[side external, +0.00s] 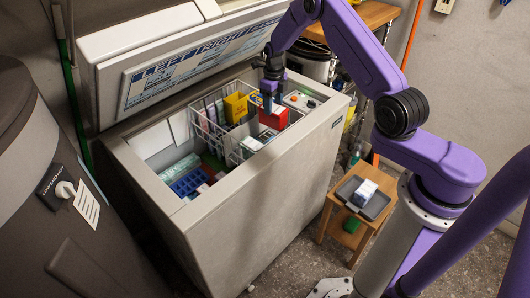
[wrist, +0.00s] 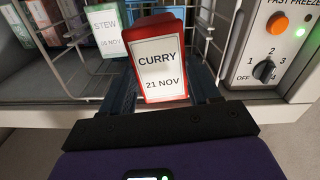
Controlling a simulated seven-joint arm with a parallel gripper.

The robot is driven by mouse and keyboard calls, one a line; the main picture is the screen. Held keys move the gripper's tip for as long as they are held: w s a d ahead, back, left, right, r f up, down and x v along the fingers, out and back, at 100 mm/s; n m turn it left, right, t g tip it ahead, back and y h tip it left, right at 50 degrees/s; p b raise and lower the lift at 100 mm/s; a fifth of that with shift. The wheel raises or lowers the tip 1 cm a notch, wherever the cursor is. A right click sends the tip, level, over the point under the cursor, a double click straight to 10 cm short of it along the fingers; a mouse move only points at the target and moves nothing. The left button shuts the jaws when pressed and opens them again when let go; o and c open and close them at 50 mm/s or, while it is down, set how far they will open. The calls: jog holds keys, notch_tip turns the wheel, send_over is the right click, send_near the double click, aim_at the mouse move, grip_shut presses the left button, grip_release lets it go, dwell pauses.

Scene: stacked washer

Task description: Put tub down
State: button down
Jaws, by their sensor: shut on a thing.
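A red tub (side external: 273,117) with a white label reading "CURRY 21 NOV" is between my gripper's fingers; it also shows in the wrist view (wrist: 160,72). My gripper (side external: 269,98) is shut on it, with one dark finger on each side of the tub in the wrist view (wrist: 163,88). The tub is at the right end of the open chest freezer (side external: 255,205), at the wire basket (side external: 206,128). I cannot tell whether its base touches anything.
A yellow box (side external: 236,106) is in the basket. The control panel (side external: 303,101) is close on the right. The freezer lid (side external: 190,65) stands open behind. A small table (side external: 340,233) holds a dark tray (side external: 377,207).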

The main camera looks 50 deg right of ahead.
jog(key=shift+w+a+f+m, duration=0.1)
jog(key=shift+a+f+m, duration=0.15)
jog(key=shift+f+m, duration=0.25)
jog(key=shift+w+a+f+m, duration=0.1)
jog(key=shift+a+f+m, duration=0.1)
jog(key=shift+f+m, duration=0.3)
notch_tip(320, 180, down, 10)
jog(key=shift+r, duration=0.1)
jog(key=shift+c, duration=1.2)
grip_release()
